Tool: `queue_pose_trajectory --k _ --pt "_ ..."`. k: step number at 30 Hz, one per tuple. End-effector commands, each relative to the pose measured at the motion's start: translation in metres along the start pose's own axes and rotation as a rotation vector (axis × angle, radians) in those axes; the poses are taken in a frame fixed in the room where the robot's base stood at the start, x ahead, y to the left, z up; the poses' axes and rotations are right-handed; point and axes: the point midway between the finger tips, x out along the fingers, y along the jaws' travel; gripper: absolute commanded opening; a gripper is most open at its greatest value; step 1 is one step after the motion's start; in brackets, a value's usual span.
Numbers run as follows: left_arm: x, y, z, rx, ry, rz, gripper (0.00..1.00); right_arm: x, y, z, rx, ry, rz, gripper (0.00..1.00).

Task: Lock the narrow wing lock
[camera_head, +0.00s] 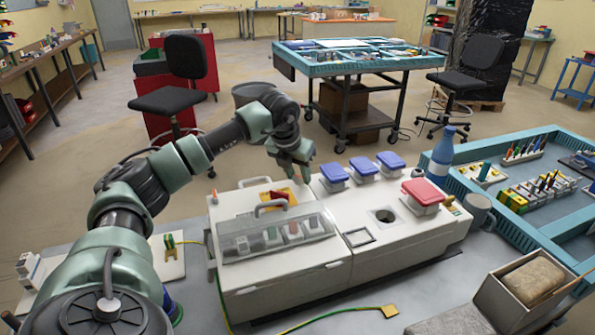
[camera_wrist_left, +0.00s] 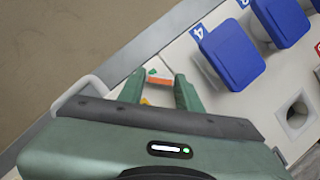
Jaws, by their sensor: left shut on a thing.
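My left gripper (camera_head: 301,178) reaches down to the rear part of the white socket box (camera_head: 395,245), left of the blue socket lids. It is shut on a small part there, which I take to be the narrow wing lock. The fingers hide most of this part, and its turn cannot be told. In the left wrist view, the two fingers of the left gripper (camera_wrist_left: 160,88) stand on either side of a small orange and white patch (camera_wrist_left: 159,77), with a bit of yellow below. My right gripper is not in view.
Blue lids (camera_head: 362,166) and a red lid (camera_head: 423,191) stand on the box right of the gripper. A clear cover with a handle (camera_head: 276,238) lies in front. A blue bottle (camera_head: 441,155), a mug (camera_head: 478,209) and a teal tray (camera_head: 491,221) are at the right.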

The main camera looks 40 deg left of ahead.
Motion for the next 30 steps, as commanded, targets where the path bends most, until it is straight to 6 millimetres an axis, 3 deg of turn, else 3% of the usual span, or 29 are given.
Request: queue_pose_trajectory --k 18,30 --pt "-0.0013 -0.0038 0.0031 -0.526 -0.004 0.216 0.0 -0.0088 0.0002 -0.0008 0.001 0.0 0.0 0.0" --pt "-0.0007 -0.0042 0.0035 -0.736 -0.003 0.302 0.0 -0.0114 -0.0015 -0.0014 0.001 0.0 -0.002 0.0"
